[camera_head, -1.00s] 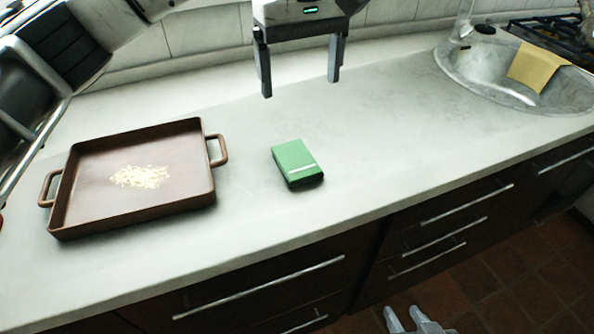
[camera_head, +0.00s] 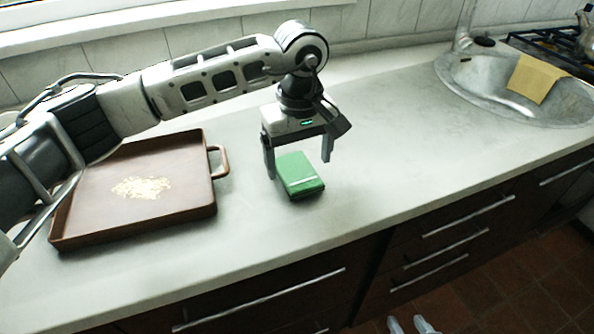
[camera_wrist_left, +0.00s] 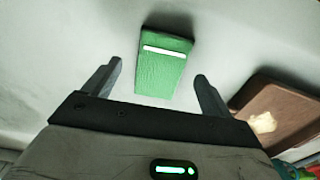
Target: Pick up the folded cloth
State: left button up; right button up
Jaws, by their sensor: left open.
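The folded cloth (camera_head: 300,180) is a green block-like bundle with a white stripe, lying flat on the pale counter. It also shows in the left wrist view (camera_wrist_left: 163,72), beyond and partly between the fingers. My left gripper (camera_head: 298,166) is open and empty. It hangs above and just behind the cloth, fingers pointing down on either side in the head view. No contact with the cloth is visible. Pale finger-like tips at the bottom edge of the head view (camera_head: 410,325) look like my right gripper, mostly cut off, low in front of the drawers.
A brown two-handled tray (camera_head: 195,208) with a pale grainy heap stands to the left of the cloth. A sink (camera_head: 465,85) with a yellow cloth (camera_head: 534,78) over its edge is at the right, a stove behind it. Counter between cloth and sink is clear.

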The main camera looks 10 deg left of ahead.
aim_at(299, 172)
pick_arm(q)
jog(key=shift+f, duration=1.5)
jog(key=c, duration=1.1)
jog(key=shift+r, duration=0.1)
jog(key=shift+r, duration=0.6)
jog(key=s+r, duration=0.1)
jog(key=r, duration=0.1)
jog(key=s+r+b, duration=0.1)
jog(key=r, duration=0.1)
jog(key=s+r, duration=0.2)
jog(key=shift+s+a+r, duration=0.1)
jog(key=shift+a+r, duration=0.05)
jog(key=shift+r, duration=0.25)
jog(key=s+r, duration=0.1)
jog(key=s, duration=0.2)
jog(key=s+r+b, duration=0.1)
jog(key=s+r, duration=0.1)
jog(key=s, duration=0.1)
jog(key=s+r, duration=0.2)
jog(key=s, duration=0.1)
jog(key=shift+s+a+b, duration=0.2)
jog(key=shift+s+b, duration=0.2)
jog(key=shift+o, duration=0.5)
jog(key=shift+f, duration=0.1)
